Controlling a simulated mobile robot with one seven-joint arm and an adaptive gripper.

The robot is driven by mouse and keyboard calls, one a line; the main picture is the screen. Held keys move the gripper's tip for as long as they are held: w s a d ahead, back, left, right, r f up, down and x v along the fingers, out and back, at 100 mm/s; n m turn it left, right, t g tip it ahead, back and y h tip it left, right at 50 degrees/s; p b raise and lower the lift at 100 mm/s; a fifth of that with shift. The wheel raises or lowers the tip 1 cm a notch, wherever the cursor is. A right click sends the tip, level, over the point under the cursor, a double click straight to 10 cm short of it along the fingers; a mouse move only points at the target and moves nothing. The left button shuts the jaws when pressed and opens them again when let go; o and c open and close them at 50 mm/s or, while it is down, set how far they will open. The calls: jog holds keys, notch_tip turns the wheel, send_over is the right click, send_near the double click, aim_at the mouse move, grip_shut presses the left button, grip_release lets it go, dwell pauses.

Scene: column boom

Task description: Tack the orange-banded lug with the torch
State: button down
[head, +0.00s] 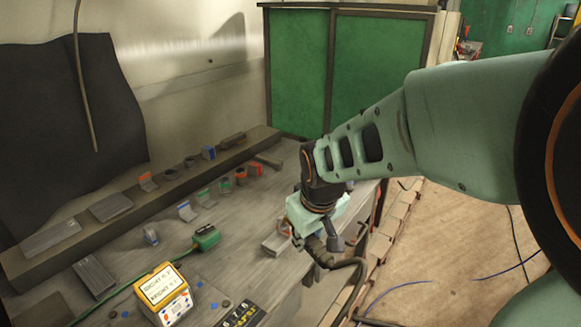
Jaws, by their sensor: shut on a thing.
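My gripper (318,240) is at the right front part of the bench, above its edge. It is shut on a dark torch (334,243) with a thick black hose that curves down to the right. The fingertips and the torch's tip are partly hidden. Several small lugs with coloured bands stand on the bench. I cannot tell for sure which is the orange-banded lug. A grey block (275,244) lies just left of my gripper.
The grey bench (225,262) holds a green clamp (206,238) on a green cable and a yellow box (163,292) with white labels. Green panels (375,65) stand behind. A dark sheet (70,120) hangs at left. Cables lie on the floor at right.

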jog(key=shift+w+b+x, duration=0.15)
jog(key=shift+b+x, duration=0.45)
jog(key=shift+x, duration=0.55)
jog(key=shift+w+b+x, duration=0.15)
jog(key=shift+b+x, duration=0.45)
jog(key=shift+x, duration=0.55)
jog(key=shift+w+a+f, duration=0.1)
jog(key=shift+a, duration=0.1)
jog(key=shift+w+f+b, duration=0.15)
jog(key=shift+f+b, duration=0.15)
jog(key=shift+b, duration=0.15)
dwell(1.1)
jog(key=shift+w+p+v, duration=0.2)
jog(key=shift+p+v, duration=1.25)
jog(key=shift+v, duration=0.7)
jog(key=shift+w+p+v, duration=0.25)
jog(key=shift+p+v, duration=1.2)
jog(key=shift+v, duration=0.75)
jog(key=shift+d+r, duration=0.1)
jog(key=shift+r, duration=0.05)
